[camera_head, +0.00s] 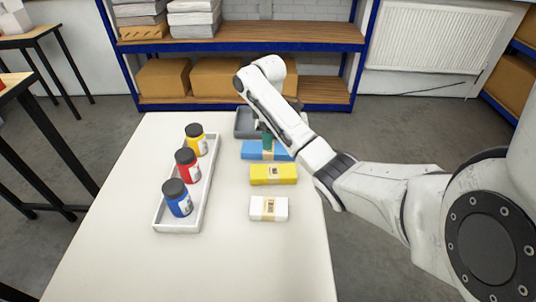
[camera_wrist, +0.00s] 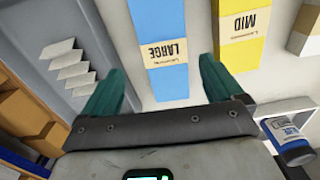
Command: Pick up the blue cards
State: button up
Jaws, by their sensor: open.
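The blue cards (camera_head: 281,152) are a flat blue pack with a tan band, lying on the white table between the yellow pack and the grey tray. In the wrist view the blue pack (camera_wrist: 157,15) shows its band, which reads "LARGE". My gripper (camera_head: 267,145) is over the blue pack in the head view, its green finger partly hiding it. In the wrist view my gripper (camera_wrist: 162,62) is open and empty, with one green finger to each side of the pack's line. I cannot tell how far above the pack the fingertips are.
A yellow pack (camera_head: 285,174) marked "MID" and a white pack (camera_head: 269,204) lie nearer. A grey tray (camera_head: 243,124) with pale dividers (camera_wrist: 72,62) is beyond. A white tray (camera_head: 163,217) at left holds yellow, red and blue bottles (camera_head: 177,203). The near tabletop (camera_head: 235,265) is clear.

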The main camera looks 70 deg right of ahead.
aim_at(251, 150)
jog(key=f, duration=0.5)
jog(key=shift+s+a, duration=0.2)
jog(key=shift+a, duration=0.1)
jog(key=c, duration=1.3)
jog(key=shift+r, duration=0.1)
